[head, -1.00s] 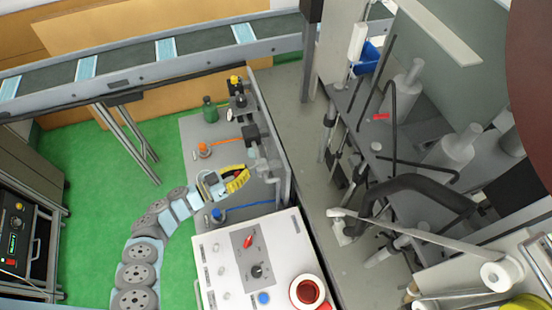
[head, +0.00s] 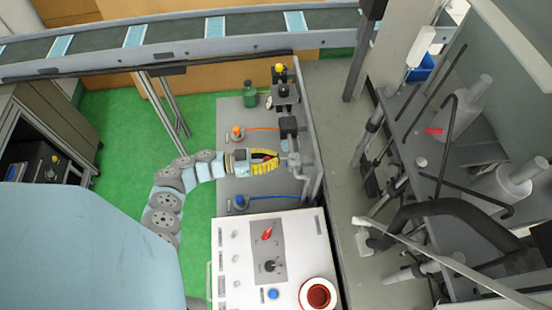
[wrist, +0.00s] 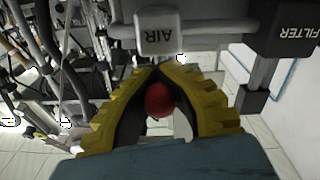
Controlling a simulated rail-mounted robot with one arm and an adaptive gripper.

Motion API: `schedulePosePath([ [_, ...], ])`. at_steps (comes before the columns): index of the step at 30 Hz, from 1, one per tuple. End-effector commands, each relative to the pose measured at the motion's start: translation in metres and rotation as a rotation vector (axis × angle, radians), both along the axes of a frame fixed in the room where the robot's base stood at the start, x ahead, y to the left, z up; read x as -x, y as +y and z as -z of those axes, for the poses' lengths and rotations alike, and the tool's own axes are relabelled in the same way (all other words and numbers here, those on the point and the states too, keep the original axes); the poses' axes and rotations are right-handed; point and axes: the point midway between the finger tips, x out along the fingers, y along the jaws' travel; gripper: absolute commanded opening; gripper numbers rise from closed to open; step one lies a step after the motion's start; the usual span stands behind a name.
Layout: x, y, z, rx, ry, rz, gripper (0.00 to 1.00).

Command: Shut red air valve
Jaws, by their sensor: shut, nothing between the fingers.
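My yellow-fingered gripper (head: 277,162) is shut, its fingertips meeting at the grey pipework on the panel. In the wrist view the fingertips (wrist: 157,70) touch just below a grey block marked AIR (wrist: 160,28). A round red knob (wrist: 158,100), which looks like the red air valve's handle, shows in the gap framed by the bowed fingers. I cannot tell whether they touch it. In the head view only a bit of red (head: 258,160) shows at the gripper, and the rest of the valve is hidden.
A black FILTER block (wrist: 285,30) sits right of the AIR block. An orange valve (head: 237,132) and a blue valve (head: 240,202) with hoses flank my gripper. A white control box (head: 240,250) with a red knob (head: 267,234) stands in front. A conveyor (head: 180,35) runs behind.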

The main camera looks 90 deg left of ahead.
Motion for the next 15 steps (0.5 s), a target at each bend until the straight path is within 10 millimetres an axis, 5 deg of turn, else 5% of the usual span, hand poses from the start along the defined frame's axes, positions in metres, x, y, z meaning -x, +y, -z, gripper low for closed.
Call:
schedulePosePath([
  [2, -0.0004, 0.0002, -0.0004, -0.001, -0.001, 0.000, 0.01],
  [6, -0.0004, 0.0001, -0.0002, 0.000, 0.000, 0.000, 0.39],
  [15, 0.0003, 0.0000, 0.0001, 0.000, 0.000, 0.000, 0.39],
])
